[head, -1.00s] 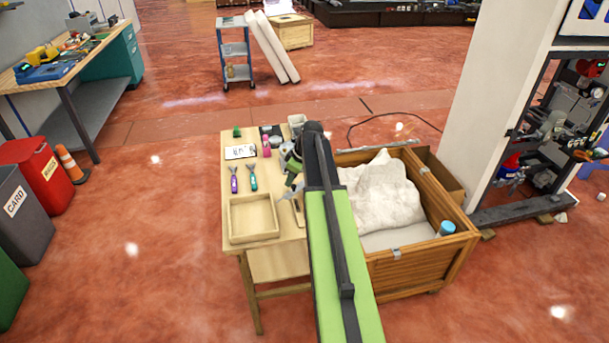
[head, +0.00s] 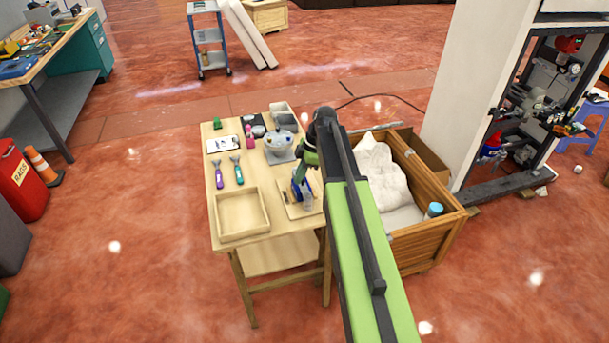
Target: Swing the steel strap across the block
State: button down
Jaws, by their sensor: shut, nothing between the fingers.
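My gripper (head: 301,190) is shut and points down over the right part of the small wooden table, just right of the shallow tray. A pale wooden board or block (head: 292,210) lies under it, partly hidden by the gripper and my arm. A small grey and blue shape shows at the gripper's tip. I cannot tell part from gripper there, or whether they touch. I cannot make out the steel strap for sure.
The table holds an empty wooden tray (head: 222,238), purple pliers (head: 219,177), teal pliers (head: 238,173), a white card (head: 222,144) and a grey rounded device (head: 280,147). A wooden crate (head: 425,242) with white sacking (head: 382,178) stands right of the table.

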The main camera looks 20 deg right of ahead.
jog(key=shift+s+d, duration=0.1)
dwell(0.7)
jog(key=shift+a+r, duration=0.15)
jog(key=shift+a, duration=0.35)
notch_tip(320, 180, up, 10)
jog(key=p, duration=1)
jog(key=shift+d, duration=0.25)
